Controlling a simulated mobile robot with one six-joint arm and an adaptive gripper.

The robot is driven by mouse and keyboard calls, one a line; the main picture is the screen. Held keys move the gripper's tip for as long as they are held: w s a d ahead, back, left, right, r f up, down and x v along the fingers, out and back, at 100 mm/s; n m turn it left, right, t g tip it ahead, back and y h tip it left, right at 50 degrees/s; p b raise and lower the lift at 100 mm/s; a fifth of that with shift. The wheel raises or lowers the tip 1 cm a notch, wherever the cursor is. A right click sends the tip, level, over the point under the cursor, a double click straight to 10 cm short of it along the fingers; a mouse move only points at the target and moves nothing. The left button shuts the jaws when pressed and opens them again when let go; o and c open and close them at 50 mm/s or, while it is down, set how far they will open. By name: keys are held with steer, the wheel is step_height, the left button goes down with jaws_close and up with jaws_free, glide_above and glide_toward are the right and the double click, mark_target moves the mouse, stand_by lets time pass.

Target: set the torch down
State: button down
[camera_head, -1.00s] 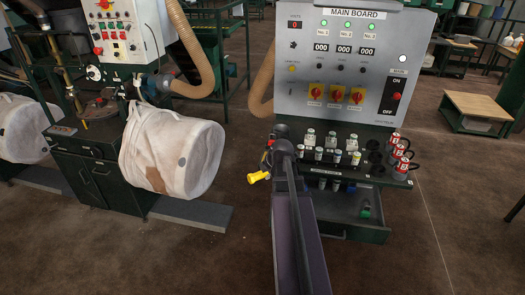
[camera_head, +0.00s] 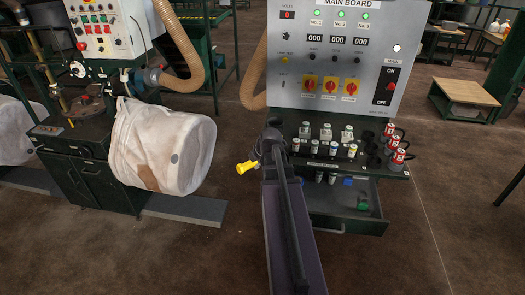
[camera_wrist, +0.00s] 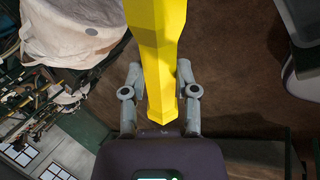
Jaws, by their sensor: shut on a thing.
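The torch is yellow. In the head view the yellow torch (camera_head: 246,167) sticks out to the left of my gripper (camera_head: 262,158), near the left front corner of the main board's bench. In the wrist view the torch (camera_wrist: 158,50) runs up between the two fingers of my gripper (camera_wrist: 160,92), which are shut on it. It is held in the air, clear of any surface, with the brown floor behind it. Its far end is cut off by the top of the wrist view.
The main board (camera_head: 335,60) has a shelf with several small bottles and red-and-white cans (camera_head: 389,130). Below it an open drawer (camera_head: 335,222) holds a green item (camera_head: 362,203) and a blue one. A white bulk bag (camera_head: 150,150) hangs at left. A low wooden-topped table (camera_head: 465,92) stands at right.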

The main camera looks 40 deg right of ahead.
steer(key=w+d, duration=0.3)
steer(key=w+d+f, duration=0.1)
steer(key=w+d, duration=0.2)
steer(key=w+d+b, duration=0.1)
steer(key=w+d, duration=0.1)
steer(key=d, duration=0.1)
steer(key=shift+w+d+f, duration=0.15)
steer(key=shift+w+d, duration=0.15)
steer(key=shift+w, duration=0.1)
steer(key=shift+w+d, duration=0.3)
steer(key=shift+w+d+f+b, duration=0.15)
steer(key=shift+d+f+b, duration=0.05)
steer(key=shift+f+b, duration=1.65)
steer(key=shift+b, duration=0.05)
steer(key=shift+f, duration=0.1)
steer(key=shift+c, duration=1.9)
jaws_free()
steer(key=shift+r, duration=0.2)
